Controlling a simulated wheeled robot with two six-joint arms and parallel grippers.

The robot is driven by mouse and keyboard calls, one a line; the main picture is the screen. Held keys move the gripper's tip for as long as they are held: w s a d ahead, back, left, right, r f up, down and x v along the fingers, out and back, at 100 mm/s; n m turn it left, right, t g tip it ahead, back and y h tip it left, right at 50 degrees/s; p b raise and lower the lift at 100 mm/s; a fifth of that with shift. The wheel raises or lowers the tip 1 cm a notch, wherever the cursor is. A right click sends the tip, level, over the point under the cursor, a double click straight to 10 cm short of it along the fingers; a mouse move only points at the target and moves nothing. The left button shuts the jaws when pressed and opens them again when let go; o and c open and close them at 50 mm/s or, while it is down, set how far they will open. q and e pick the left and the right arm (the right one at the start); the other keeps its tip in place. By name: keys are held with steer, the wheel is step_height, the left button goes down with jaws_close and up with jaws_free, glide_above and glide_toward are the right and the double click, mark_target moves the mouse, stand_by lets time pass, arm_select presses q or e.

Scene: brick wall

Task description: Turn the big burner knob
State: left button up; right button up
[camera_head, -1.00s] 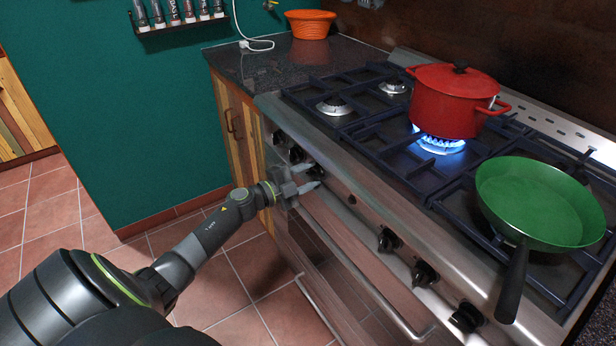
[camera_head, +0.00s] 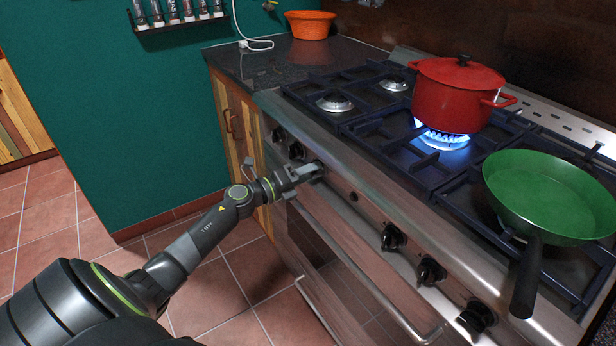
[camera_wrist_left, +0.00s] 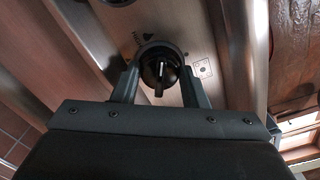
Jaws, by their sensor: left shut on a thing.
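My left gripper (camera_head: 312,171) reaches the steel front panel of the stove (camera_head: 370,222) from the left. In the left wrist view, a round black burner knob (camera_wrist_left: 160,72) with a pale pointer line sits between its two fingers, one on each side. The fingers are closed on it. In the head view the fingers mostly hide this knob. The pointer line runs toward the bottom of the wrist picture. A red pot (camera_head: 452,100) stands over a lit blue flame (camera_head: 444,137). My right gripper is out of view.
Two knobs (camera_head: 296,150) lie left of the gripper and several more (camera_head: 393,237) lie to its right. An oven handle (camera_head: 365,300) runs below. A green pan (camera_head: 550,195) stands at the right, its handle overhanging the front edge.

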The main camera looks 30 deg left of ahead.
arm_select(q)
steer(key=shift+f+m+b, duration=0.15)
steer(key=shift+m+b, duration=3.15)
steer(key=shift+m, duration=2.9)
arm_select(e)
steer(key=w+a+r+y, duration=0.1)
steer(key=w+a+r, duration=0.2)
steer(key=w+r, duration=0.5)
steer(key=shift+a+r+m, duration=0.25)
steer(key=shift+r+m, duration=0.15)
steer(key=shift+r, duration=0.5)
arm_select(q)
steer(key=o, duration=1)
steer(key=shift+c, duration=0.2)
